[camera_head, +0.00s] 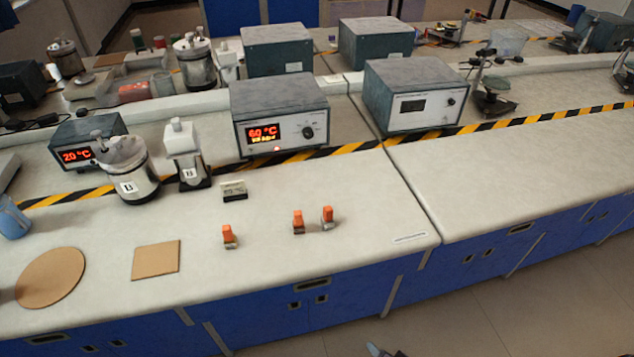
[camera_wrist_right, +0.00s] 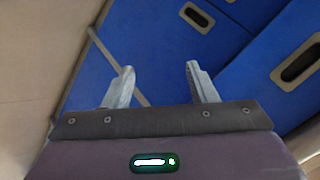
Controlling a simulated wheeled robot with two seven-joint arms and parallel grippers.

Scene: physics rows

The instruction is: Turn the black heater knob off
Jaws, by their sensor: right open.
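The heater (camera_head: 278,112) is a grey box on the bench with a lit red display that appears to read 60 °C. Its black knob (camera_head: 308,132) is at the right of the front panel, with a small red light below the display. My right gripper (camera_head: 385,351) shows only as fingertips at the bottom edge of the head view, in front of the bench and far from the knob. In the right wrist view, the gripper (camera_wrist_right: 158,84) is open with nothing between its fingers, facing blue cabinet fronts. My left gripper is not in view.
Orange-topped small items (camera_head: 298,222) stand on the bench in front of the heater, near a small dark block (camera_head: 234,191). A silver vessel (camera_head: 128,178) stands left. A similar box (camera_head: 415,95) with a dark display stands right. The right front bench is clear.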

